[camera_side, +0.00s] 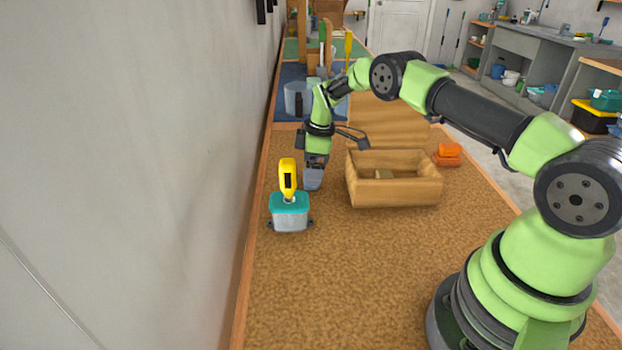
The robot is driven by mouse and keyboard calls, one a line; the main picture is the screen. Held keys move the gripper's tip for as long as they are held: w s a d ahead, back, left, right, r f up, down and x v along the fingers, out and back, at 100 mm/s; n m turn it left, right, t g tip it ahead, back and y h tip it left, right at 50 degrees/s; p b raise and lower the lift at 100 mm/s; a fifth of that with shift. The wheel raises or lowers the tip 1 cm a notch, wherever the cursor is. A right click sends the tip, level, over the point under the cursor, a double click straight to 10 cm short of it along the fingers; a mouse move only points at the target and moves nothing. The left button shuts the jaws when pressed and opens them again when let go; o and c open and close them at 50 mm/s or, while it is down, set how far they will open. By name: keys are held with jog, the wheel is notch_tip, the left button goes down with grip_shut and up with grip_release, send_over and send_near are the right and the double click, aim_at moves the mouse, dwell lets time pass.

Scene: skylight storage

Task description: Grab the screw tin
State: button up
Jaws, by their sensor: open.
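My gripper (315,176) points down over the cork-brown mat, between a teal-lidded container and a wooden box; it is open. The container (290,217) has a pale grey body and a teal top, and stands upright left of and nearer the camera than my gripper. It may be the screw tin, but I see no label to confirm this. A yellow and black object (288,177) stands upright at its top; I cannot tell whether it rests on the lid or behind it. A small grey-blue shape at my fingertips is too small to tell apart from the fingers.
Orange items (448,154) lie farther right. A clear bin (297,99) stands on a blue mat behind. The wall borders the left; the near mat (330,290) is bare.

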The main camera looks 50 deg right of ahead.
jog(key=shift+w+a+f, duration=0.15)
jog(key=shift+f, duration=1.05)
jog(key=c, duration=1)
jog(key=shift+c, duration=0.2)
